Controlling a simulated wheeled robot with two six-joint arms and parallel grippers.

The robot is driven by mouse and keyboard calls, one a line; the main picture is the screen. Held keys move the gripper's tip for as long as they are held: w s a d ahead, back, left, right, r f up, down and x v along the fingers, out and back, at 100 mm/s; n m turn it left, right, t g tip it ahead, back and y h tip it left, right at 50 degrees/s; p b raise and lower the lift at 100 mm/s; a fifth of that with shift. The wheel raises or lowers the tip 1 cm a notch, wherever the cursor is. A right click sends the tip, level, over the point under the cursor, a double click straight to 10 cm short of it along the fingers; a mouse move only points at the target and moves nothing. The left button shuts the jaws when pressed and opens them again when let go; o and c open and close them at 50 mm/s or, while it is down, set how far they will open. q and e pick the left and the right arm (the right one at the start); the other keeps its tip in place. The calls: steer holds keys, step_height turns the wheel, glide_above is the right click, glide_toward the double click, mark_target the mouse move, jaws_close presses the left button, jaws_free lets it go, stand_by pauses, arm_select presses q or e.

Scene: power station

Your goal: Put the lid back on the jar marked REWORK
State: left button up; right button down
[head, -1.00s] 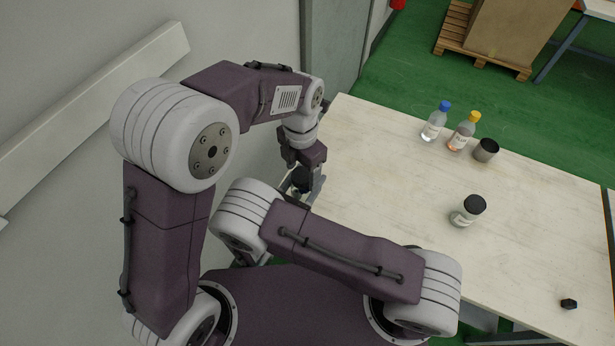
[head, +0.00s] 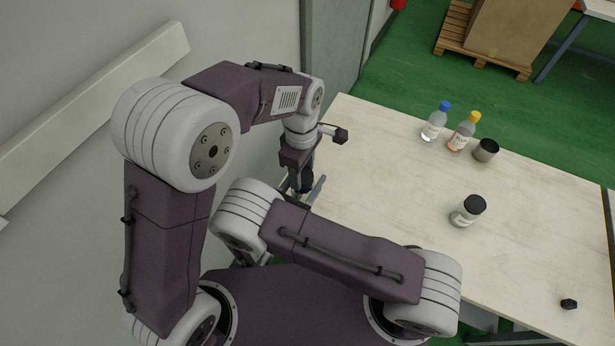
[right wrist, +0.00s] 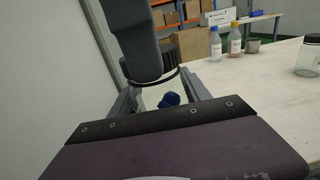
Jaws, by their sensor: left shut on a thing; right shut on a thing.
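In the right wrist view, my right gripper (right wrist: 165,98) is shut on a clear jar (right wrist: 150,94) with a blue piece inside. A dark ribbed lid (right wrist: 192,48) shows at the jar's top, partly hidden by a dark grey finger of my left gripper (right wrist: 138,45). I cannot tell whether the lid is seated. In the head view, my left gripper (head: 308,186) points down at the table's left edge, with the held lid mostly hidden. My right gripper is hidden there behind my arm. No REWORK marking is readable.
A second jar with a black lid (head: 467,211) stands on the pale table (head: 400,180). A blue-capped bottle (head: 434,123), an orange-capped bottle (head: 463,133) and a metal cup (head: 485,150) stand at the back. A small black piece (head: 569,304) lies front right. The table's middle is clear.

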arm_select(q)
steer(key=m, duration=0.6)
steer(key=shift+m, duration=0.4)
steer(key=m, duration=0.9)
steer(key=shift+m, duration=0.3)
steer(key=m, duration=0.3)
steer(key=shift+m, duration=0.3)
steer(key=m, duration=1.3)
steer(key=shift+f, duration=0.1)
steer(key=o, duration=1.6)
